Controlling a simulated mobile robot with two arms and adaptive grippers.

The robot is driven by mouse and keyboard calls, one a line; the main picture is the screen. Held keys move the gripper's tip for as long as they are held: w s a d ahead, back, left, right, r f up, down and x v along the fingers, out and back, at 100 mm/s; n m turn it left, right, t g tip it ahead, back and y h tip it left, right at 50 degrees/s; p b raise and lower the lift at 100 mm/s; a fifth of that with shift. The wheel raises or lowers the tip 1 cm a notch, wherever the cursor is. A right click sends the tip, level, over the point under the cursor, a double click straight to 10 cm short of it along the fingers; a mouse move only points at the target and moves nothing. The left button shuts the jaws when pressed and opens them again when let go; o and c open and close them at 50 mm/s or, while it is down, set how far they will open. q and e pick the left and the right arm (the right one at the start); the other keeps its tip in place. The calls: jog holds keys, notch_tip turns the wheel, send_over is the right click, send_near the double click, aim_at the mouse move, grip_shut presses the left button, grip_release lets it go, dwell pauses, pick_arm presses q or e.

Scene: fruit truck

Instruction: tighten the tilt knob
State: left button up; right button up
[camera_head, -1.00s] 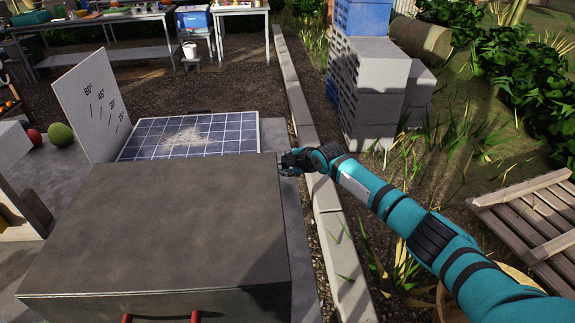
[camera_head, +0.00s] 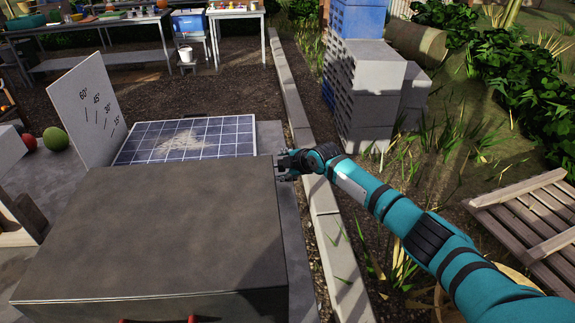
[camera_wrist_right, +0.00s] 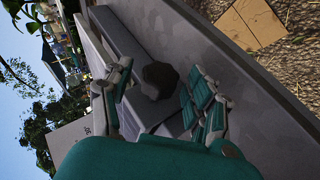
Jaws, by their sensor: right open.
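The tilt knob (camera_wrist_right: 159,80) is a dark, lobed knob in the right wrist view, beside a grey bar. My right gripper (camera_wrist_right: 163,92) is open, with one finger on each side of the knob in that picture; I cannot tell whether it touches. In the head view my right gripper (camera_head: 283,166) is at the far right corner of the large grey box, and the knob is hidden there. The solar panel (camera_head: 222,143), with a dusty patch, lies beyond the box. An angle board (camera_head: 84,100) stands upright at its left. My left gripper is not in view.
The large grey box (camera_head: 150,235) fills the near left. A stone curb (camera_head: 297,115) runs along its right. Grey crates (camera_head: 372,85) stand beyond, and a wooden pallet (camera_head: 530,225) lies at the right. Worktables (camera_head: 92,22) stand at the back.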

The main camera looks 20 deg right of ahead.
jog(key=v, duration=1.2)
jog(key=shift+f, duration=0.1)
